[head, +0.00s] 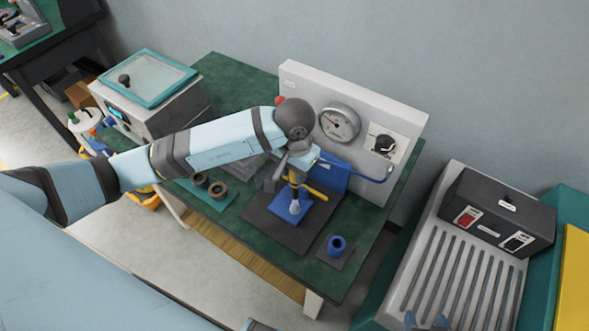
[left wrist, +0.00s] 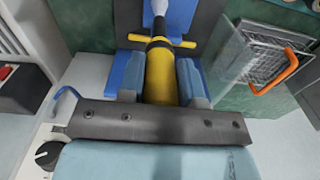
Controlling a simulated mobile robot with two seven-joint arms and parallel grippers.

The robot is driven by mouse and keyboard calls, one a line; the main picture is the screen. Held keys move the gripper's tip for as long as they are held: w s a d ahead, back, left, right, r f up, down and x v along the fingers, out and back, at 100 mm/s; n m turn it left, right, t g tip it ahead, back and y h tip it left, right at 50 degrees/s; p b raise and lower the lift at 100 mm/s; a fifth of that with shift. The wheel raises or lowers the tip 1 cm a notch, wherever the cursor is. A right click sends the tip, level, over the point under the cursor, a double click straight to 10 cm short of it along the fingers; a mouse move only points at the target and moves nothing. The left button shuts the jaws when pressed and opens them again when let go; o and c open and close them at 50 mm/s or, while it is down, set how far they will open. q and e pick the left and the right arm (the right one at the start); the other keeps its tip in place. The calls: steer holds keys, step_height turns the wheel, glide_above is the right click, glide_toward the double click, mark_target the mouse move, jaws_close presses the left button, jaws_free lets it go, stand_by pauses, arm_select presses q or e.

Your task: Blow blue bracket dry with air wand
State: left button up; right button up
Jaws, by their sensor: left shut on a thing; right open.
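The blue bracket (head: 277,208) lies on a dark mat (head: 262,216) on the green bench, with a blue upright part (head: 333,180) behind the wand. My left gripper (head: 294,178) is shut on the yellow air wand (head: 318,194), whose pale nozzle points down at the bracket. In the left wrist view the fingers (left wrist: 163,82) flank the wand's yellow body (left wrist: 160,68), and the bracket (left wrist: 182,14) shows beyond the nozzle. I cannot tell whether the nozzle touches it. My right gripper (head: 426,322) is open at the bottom edge, over a ribbed tray, only its fingertips showing.
A blue ring (head: 337,246) sits on a small pad at right. Dark rings (head: 217,190) lie on a green mat at left. A ribbed tray (head: 445,262) stands to the right.

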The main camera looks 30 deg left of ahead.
arm_select(q)
steer(key=shift+r+p, duration=0.85)
steer(key=shift+r, duration=1.65)
arm_select(e)
steer(key=shift+r, duration=0.85)
